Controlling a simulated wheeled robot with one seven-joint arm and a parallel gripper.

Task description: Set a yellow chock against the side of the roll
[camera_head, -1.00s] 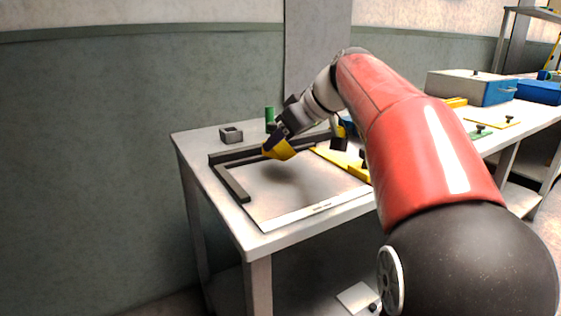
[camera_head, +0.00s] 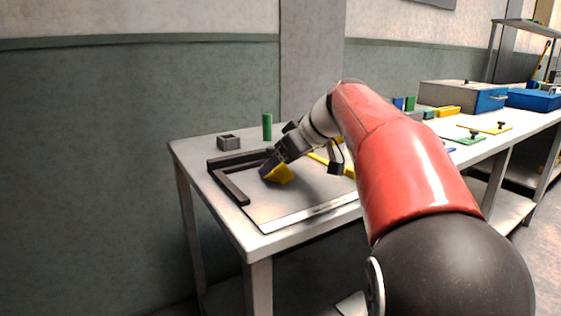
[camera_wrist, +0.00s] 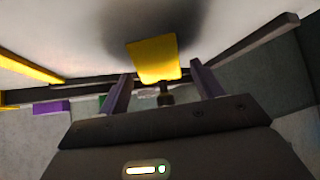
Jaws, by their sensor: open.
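A yellow piece (camera_head: 279,174) with a dark knob is at the tip of my gripper (camera_head: 270,163), over the pale sheet (camera_head: 305,205). I cannot tell whether it rests on the sheet. In the wrist view, the yellow piece (camera_wrist: 154,60) lies ahead, its knob between the two purple fingers of my gripper (camera_wrist: 164,80). The fingers are open, with a gap on each side of the knob. A green cylinder (camera_head: 267,127) stands upright at the back of the table. I cannot tell whether it is the roll.
A dark L-shaped rail (camera_head: 229,185) borders the sheet at left and back. A small grey open box (camera_head: 228,143) stands behind it. A yellow strip lies on the right, partly behind my arm. Yellow and green knobbed plates and a blue-fronted box (camera_head: 490,98) are on the far table.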

